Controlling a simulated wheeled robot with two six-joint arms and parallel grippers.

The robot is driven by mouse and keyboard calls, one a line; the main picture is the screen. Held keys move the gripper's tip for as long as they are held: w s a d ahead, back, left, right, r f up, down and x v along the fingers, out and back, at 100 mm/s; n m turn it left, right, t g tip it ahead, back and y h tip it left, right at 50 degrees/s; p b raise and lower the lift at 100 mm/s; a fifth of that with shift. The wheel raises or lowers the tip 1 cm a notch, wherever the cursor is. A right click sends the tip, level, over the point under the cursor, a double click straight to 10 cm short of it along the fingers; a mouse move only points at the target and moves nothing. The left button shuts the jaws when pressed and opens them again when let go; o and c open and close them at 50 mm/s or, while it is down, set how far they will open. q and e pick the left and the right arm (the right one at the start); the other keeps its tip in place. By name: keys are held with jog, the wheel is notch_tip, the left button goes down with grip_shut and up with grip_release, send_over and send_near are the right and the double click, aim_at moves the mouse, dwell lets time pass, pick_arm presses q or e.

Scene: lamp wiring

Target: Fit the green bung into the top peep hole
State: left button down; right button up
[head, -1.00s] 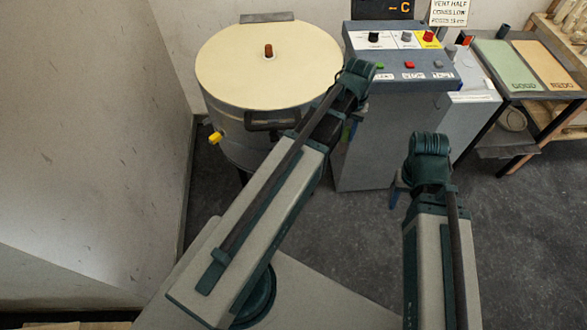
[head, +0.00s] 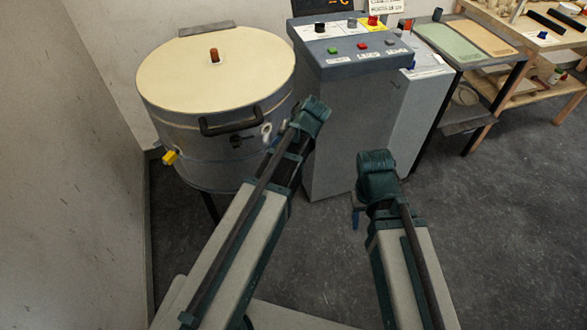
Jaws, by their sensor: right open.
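The round kiln (head: 190,165) with a cream lid stands at the left. A brown bung-like peg (head: 213,55) stands on its lid. A yellow bung (head: 170,157) sticks out of its lower left side. Pale round fittings (head: 267,131) show on the kiln wall beside my left arm; I cannot tell which is the top peep hole. I cannot make out the green bung. My left gripper is hidden behind its own arm by the kiln's right side. My right gripper (head: 357,216) is mostly hidden below its wrist, over the floor, open.
A grey control cabinet (head: 340,140) with knobs and buttons stands right of the kiln, close to both arms. A wooden bench (head: 545,50) is at far right. The floor (head: 490,220) at right is clear.

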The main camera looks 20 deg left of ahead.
pick_arm(q)
jog(key=w+d+f+m+t+y+b, duration=0.2)
jog(key=w+f+t+y+b, duration=0.4)
jog(key=b, duration=1.9)
notch_tip(320, 180, down, 3)
jog(key=t+y, duration=0.1)
jog(key=y, duration=0.2)
jog(key=shift+d+b, duration=0.25)
jog(key=shift+b, duration=0.15)
jog(key=shift+d+m, duration=0.1)
jog(key=shift+m, duration=0.3)
jog(key=shift+x, duration=2.15)
jog(key=shift+r+x, duration=0.2)
jog(key=shift+x, duration=3.6)
jog(key=shift+r, duration=0.1)
